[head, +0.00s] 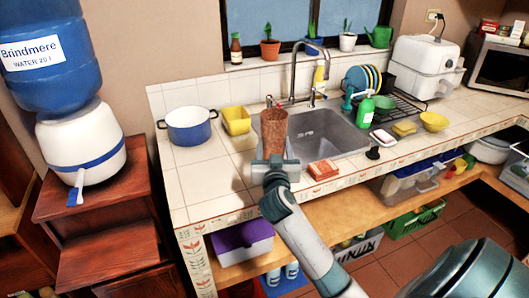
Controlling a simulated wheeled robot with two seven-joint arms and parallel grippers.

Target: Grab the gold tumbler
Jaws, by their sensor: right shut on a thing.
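The gold tumbler (274,130) looks brownish-gold and tall, and it stands about upright in front of the sink's left side. My right gripper (275,163) is at the lower end of the tumbler and shut on it. The fingers hide part of the tumbler's base, and I cannot tell whether it touches the counter. My left gripper is not in view.
A blue-and-white pot (190,129) and a yellow container (236,121) stand left of the tumbler. The sink (325,130) and faucet (296,70) are behind and right. The left front tiles are clear.

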